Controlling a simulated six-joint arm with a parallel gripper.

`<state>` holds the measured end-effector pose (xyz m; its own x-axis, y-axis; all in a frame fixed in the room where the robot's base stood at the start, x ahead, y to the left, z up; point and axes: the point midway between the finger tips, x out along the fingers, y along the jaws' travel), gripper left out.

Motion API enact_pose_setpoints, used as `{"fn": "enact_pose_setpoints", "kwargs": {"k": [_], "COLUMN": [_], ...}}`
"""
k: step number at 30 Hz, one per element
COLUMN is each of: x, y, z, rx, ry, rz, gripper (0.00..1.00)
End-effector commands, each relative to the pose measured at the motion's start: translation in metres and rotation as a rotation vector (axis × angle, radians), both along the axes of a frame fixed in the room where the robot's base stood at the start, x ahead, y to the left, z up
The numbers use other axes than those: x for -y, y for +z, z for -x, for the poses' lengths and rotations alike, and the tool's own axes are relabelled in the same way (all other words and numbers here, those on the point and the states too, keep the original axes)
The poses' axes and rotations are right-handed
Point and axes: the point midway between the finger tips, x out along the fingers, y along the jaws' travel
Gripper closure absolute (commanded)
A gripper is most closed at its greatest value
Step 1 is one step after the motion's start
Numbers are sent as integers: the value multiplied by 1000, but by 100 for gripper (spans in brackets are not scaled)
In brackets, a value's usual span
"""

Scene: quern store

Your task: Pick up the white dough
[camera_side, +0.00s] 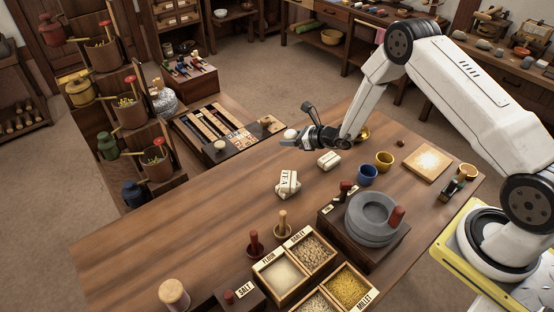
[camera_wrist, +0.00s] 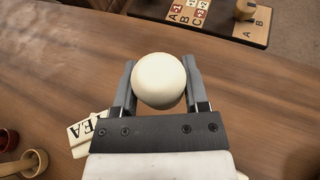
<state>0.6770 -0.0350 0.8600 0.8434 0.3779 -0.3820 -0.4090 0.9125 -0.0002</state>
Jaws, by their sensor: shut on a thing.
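The white dough (camera_wrist: 160,80) is a smooth, round, cream-white ball. In the wrist view it sits between the two fingers of my gripper (camera_wrist: 160,84), which is shut on it with a finger on each side. In the side view the dough (camera_side: 291,134) shows as a small pale ball at the tip of my gripper (camera_side: 297,141), over the far edge area of the wooden table. It looks held above the table top, though its exact height is hard to tell.
White blocks, one marked TEA (camera_side: 288,184), and a small white block (camera_side: 329,160) lie on the table (camera_side: 180,240). Blue (camera_side: 367,174) and yellow cups, a grey quern (camera_side: 372,219) and grain boxes stand right and in front. A lettered board (camera_side: 215,133) lies left. The left table is clear.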

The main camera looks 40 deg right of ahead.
Motion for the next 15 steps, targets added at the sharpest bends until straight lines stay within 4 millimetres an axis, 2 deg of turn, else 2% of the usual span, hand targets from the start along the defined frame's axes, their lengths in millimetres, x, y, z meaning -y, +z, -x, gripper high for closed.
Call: {"fn": "enact_pose_setpoints", "kwargs": {"k": [6,15], "x": [-1,-3], "y": [14,28], "z": [31,64], "rx": [-2,-1], "ry": [-2,-1], "rz": [-1,0], "gripper": [100,100]}}
